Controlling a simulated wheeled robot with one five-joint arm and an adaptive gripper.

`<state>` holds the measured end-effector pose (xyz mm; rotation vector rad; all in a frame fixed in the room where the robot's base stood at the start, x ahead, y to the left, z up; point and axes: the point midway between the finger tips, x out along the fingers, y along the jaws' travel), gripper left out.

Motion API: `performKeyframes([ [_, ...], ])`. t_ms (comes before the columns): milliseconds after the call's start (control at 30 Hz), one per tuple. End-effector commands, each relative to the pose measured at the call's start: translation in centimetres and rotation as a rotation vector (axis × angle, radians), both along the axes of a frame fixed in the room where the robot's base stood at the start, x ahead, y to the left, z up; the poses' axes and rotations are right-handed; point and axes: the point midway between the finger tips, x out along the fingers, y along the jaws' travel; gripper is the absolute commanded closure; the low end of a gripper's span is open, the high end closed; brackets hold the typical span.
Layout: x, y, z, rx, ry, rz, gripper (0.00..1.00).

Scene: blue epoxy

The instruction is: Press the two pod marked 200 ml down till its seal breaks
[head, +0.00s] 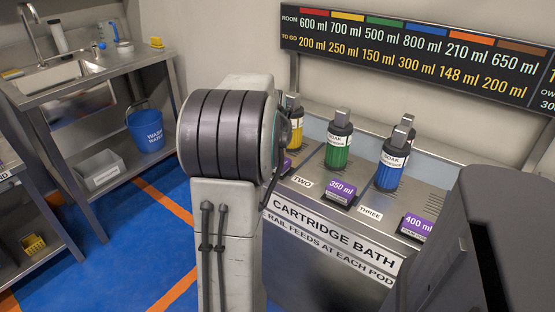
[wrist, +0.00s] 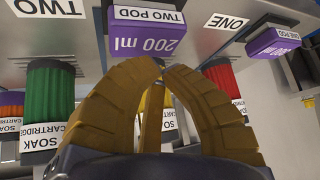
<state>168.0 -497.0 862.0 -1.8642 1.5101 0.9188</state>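The purple two pod marked 200 ml (wrist: 140,38) shows upside down at the top middle of the wrist view. My gripper (wrist: 163,68) has its tan fingers brought together at the tips, with nothing seen between the tips. The tips overlap the pod's lower edge in the picture; I cannot tell whether they touch it. In the head view my arm hides the gripper. A partly hidden purple block (head: 286,166) shows there beside the TWO label (head: 302,182); its marking cannot be read.
The wrist view shows a one pod (wrist: 275,42), a red cartridge (wrist: 222,78) and a green cartridge (wrist: 48,92). The head view shows a 350 ml pod (head: 341,191), a 400 ml pod (head: 417,226), a blue cartridge (head: 392,168) and a volume board (head: 415,55).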

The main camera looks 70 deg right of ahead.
Motion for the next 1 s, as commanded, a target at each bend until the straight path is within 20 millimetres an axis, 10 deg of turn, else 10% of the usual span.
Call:
performKeyframes([
  [1000, 0.07, 0.02, -0.86, 0.0, -0.001, 0.001, 1.0],
])
